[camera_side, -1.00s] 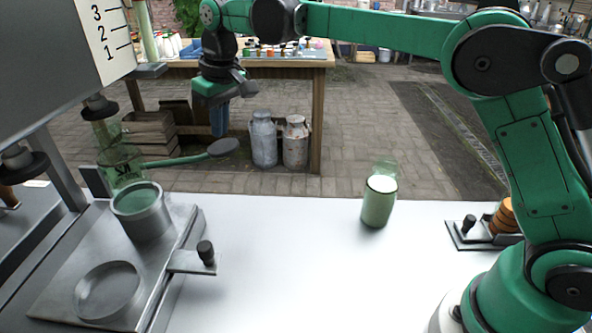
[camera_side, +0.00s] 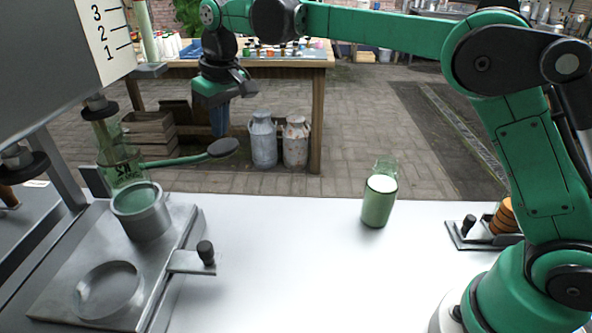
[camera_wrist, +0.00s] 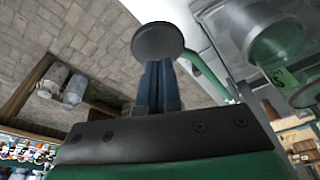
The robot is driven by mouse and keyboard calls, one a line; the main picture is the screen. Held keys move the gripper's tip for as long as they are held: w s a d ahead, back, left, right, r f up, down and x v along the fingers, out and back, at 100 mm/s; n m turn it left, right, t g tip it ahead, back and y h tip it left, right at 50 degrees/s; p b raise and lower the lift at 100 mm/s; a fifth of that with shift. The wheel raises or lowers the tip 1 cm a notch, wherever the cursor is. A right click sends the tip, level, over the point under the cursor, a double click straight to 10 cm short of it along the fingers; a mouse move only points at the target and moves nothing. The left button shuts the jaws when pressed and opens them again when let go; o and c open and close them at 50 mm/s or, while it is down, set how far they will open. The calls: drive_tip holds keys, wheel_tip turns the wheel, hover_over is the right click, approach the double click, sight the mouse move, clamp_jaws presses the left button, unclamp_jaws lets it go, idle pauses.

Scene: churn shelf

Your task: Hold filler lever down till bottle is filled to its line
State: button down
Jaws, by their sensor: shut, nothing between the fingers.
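The filler lever (camera_side: 185,159) is a green bar ending in a dark round pad (camera_side: 223,148). The pad also shows in the wrist view (camera_wrist: 158,40). My gripper (camera_side: 219,134) is shut and empty, its blue fingers pointing down just above the pad. In the wrist view the fingertips (camera_wrist: 158,64) overlap the pad's edge; I cannot tell whether they touch it. A clear green bottle (camera_side: 122,168) with dark lettering is under the filler nozzle (camera_side: 99,106), in a metal cup (camera_side: 148,221). Its fill line and liquid level are not clear to me.
A bottle with white contents (camera_side: 379,203) stands on the white table (camera_side: 300,265). A metal tray (camera_side: 60,285) with an empty round recess and a black knob (camera_side: 206,252) is at the left. A stand with orange rings (camera_side: 503,216) is at the right. The middle is clear.

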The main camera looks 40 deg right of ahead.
sight(224, 146)
drive_tip(key=shift+f, duration=0.1)
drive_tip(key=shift+f, duration=2.35)
